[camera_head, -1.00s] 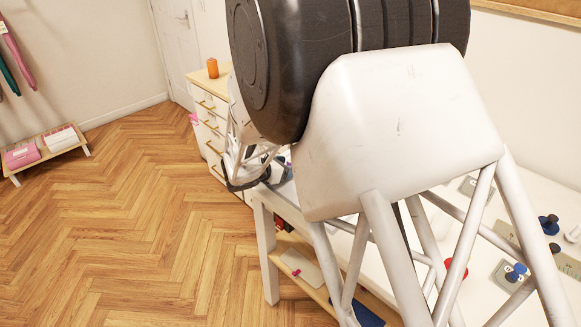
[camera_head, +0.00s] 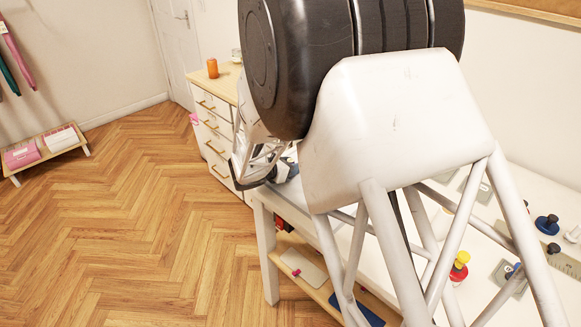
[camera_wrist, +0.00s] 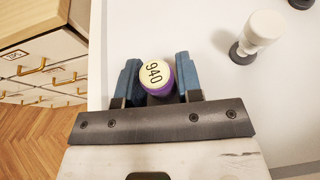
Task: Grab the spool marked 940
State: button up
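The spool marked 940 (camera_wrist: 156,74) shows a cream round top with black digits and purple below, in the wrist view. It is between the two blue fingers of my gripper (camera_wrist: 157,62). The fingers stand apart on either side of it, with narrow gaps near the tips. Lower down, contact is hard to tell, and the spool's base is hidden. In the head view, my gripper (camera_head: 284,170) is at the near-left end of the white table (camera_head: 275,203), mostly hidden by my arm; the spool cannot be made out there.
A drawer cabinet (camera_head: 213,135) with an orange spool (camera_head: 213,68) is behind.

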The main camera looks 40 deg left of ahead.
jog(key=c, duration=0.5)
jog(key=shift+r, duration=0.1)
notch_tip(320, 180, up, 28)
dwell(0.6)
dwell(0.5)
